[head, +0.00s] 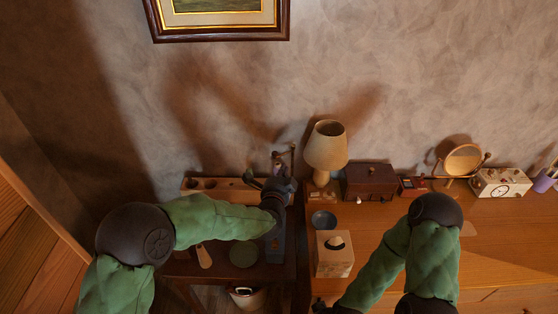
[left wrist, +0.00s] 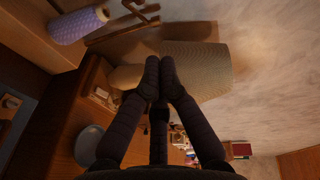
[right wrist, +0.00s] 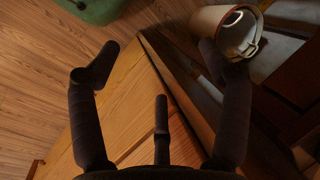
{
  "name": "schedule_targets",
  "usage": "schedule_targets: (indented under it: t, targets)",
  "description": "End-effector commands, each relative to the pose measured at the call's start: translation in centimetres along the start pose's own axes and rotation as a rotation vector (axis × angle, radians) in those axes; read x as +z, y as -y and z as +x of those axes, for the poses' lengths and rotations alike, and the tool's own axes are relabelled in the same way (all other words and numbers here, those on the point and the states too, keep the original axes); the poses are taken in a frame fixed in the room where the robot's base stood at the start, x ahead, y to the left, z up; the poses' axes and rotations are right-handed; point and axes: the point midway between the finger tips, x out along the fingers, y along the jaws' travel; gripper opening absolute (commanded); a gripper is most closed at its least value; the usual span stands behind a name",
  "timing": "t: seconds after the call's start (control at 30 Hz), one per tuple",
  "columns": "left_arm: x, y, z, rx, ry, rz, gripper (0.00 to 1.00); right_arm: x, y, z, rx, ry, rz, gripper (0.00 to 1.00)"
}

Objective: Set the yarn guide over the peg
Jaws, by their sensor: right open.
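My left gripper (head: 280,182) is above the left table, close to the wall. In the left wrist view its fingertips (left wrist: 160,72) are together, with nothing clearly visible between them. A purple spool-like cylinder (left wrist: 78,25) lies toward the upper left there, apart from the fingers. A thin dark upright with a branch (left wrist: 136,18) is beside it. A thin upright post (head: 292,158) shows just behind the gripper in the head view. I cannot tell the yarn guide and the peg apart for certain. My right gripper (right wrist: 160,75) is open and empty, low beside the furniture front.
A lamp (head: 325,147) stands right of my left gripper. A wooden rack with holes (head: 225,186) lies along the wall. A blue bowl (head: 323,220), tissue box (head: 334,262) and dark box (head: 370,180) occupy the right desk. A bin (right wrist: 228,35) stands near my right gripper.

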Motion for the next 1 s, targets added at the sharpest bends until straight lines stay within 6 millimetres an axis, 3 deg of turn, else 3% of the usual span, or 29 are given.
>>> schedule_targets:
  t: [0.27,0.4,1.0]
  targets:
    - [0.1,-0.2,5.0,0.0,0.0,0.0,0.0,-0.1,-0.5,1.3,0.0,0.0,0.0,0.78]
    - [1.8,-0.2,6.3,0.0,0.002,0.0,0.0,-0.1,-0.7,1.9,0.0,-0.001,0.0,0.78]
    - [2.9,0.0,7.4,0.001,-0.001,-0.001,0.0,-0.1,-0.8,2.3,0.0,-0.001,0.0,0.78]
